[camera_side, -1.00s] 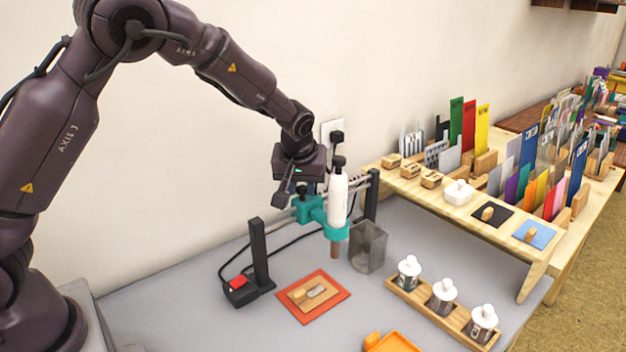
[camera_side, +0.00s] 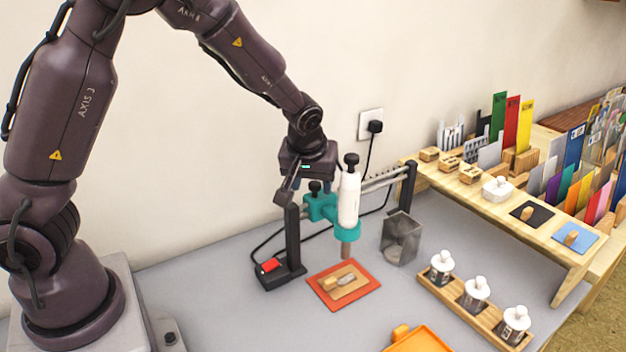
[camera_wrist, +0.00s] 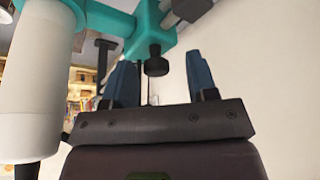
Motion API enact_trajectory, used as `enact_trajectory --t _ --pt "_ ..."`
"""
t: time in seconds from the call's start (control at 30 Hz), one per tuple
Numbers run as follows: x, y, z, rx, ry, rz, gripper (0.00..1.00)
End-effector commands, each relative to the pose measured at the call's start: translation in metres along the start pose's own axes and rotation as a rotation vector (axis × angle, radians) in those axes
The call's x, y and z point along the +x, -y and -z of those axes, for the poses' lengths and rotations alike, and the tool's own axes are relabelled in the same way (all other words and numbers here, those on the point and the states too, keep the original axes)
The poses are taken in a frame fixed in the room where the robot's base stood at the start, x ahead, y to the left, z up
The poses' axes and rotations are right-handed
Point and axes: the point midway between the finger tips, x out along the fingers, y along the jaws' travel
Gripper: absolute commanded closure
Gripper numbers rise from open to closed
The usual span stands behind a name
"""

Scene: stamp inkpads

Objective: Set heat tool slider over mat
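The heat tool slider is a teal carriage (camera_side: 320,207) on grey rails, holding a white heat tool (camera_side: 348,200) upright with its brown nozzle pointing down. The nozzle hangs above the orange-red mat (camera_side: 318,293), about over its middle in the side view. My gripper (camera_wrist: 160,80) is above the carriage's left end. In the wrist view its two blue fingers stand apart, with the carriage's black knob (camera_wrist: 157,62) showing between their tips and gaps on both sides.
A wooden stamp block lies on the mat. A black stand base with a red switch (camera_side: 271,265) stands left of the mat. A grey holder (camera_side: 401,238) is right. A wooden rack of white-capped bottles (camera_side: 474,292) and an orange tray (camera_side: 418,342) stand in front.

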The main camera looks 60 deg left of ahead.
Motion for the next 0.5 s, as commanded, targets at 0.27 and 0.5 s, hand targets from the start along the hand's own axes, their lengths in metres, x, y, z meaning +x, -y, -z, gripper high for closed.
enact_trajectory --t 0.27,0.5 --pt "-0.015 -0.002 0.001 0.001 -0.004 -0.006 0.47" --pt "-0.066 -0.002 0.001 0.003 -0.004 -0.009 0.47"
